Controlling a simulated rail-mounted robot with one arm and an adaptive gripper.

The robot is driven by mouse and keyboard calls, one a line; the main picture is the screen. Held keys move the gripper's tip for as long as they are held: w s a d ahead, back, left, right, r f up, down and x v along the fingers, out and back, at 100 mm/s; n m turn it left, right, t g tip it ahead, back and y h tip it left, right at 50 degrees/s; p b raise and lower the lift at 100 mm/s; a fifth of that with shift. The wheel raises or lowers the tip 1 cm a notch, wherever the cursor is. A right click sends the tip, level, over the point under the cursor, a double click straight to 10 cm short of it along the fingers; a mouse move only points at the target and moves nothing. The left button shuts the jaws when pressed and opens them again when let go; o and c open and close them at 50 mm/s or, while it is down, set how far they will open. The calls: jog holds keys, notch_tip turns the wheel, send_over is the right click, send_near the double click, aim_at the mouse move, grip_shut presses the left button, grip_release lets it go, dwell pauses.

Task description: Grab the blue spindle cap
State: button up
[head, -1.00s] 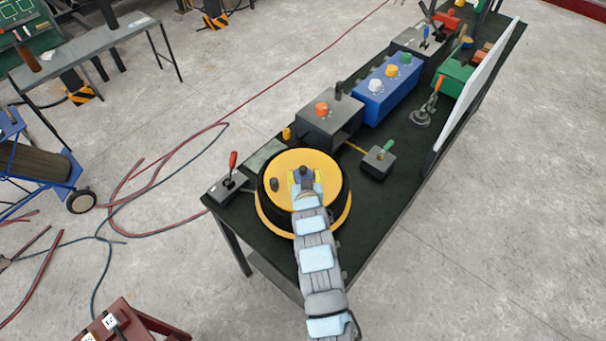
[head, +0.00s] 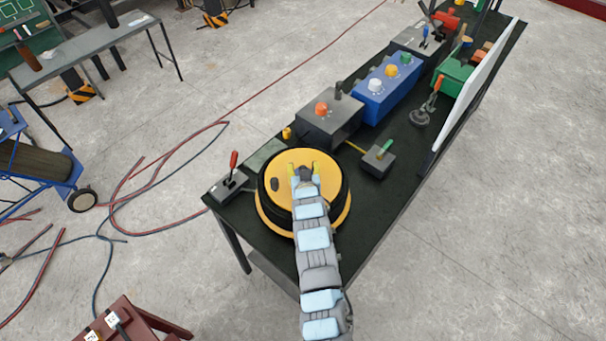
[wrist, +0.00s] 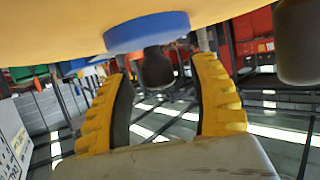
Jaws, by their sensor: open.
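A yellow-topped reel with a black side (head: 325,180) lies on the dark bench in the head view. The blue spindle cap (wrist: 147,32) shows in the wrist view as a blue disc against the yellow face, with a dark knob (wrist: 157,70) sticking out from it. My gripper (head: 303,167) is over the reel's centre. Its yellow fingers, also in the wrist view (wrist: 168,72), are open on either side of the dark knob, with gaps visible. In the head view the blue disc cannot be made out behind my gripper.
A second dark knob (head: 275,184) stands on the reel's left side. A lever box (head: 232,183) is left of the reel. A grey box with an orange knob (head: 330,120), a blue box (head: 388,90) and a green-handled block (head: 379,161) stand beyond it.

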grip_shut()
jog(key=shift+r, duration=0.1)
